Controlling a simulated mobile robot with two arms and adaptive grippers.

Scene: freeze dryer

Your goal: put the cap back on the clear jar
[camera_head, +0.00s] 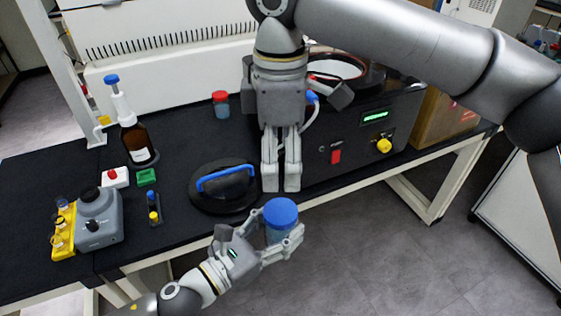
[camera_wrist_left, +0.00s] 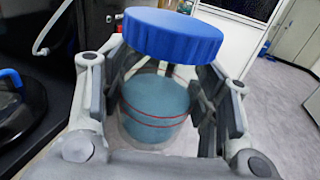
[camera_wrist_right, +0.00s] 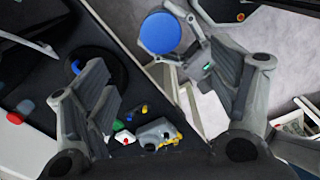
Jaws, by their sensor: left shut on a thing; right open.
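The clear jar (camera_wrist_left: 155,112) holds blue liquid and has red lines around it. My left gripper (camera_head: 272,241) is shut around its sides and holds it off the front edge of the bench. The wide blue cap (camera_head: 281,212) is at the top of the jar; it also shows in the left wrist view (camera_wrist_left: 172,36) and the right wrist view (camera_wrist_right: 160,33). I cannot tell whether it is fully seated. My right gripper (camera_head: 281,186) points down, open and empty, just behind and above the cap, apart from it.
A black round lid with a blue handle (camera_head: 228,181) lies on the black bench behind the jar. A small red-capped jar (camera_head: 221,104), a brown bottle (camera_head: 137,140) and a grey device (camera_head: 97,214) stand on the bench. The freeze dryer (camera_head: 350,145) is at right.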

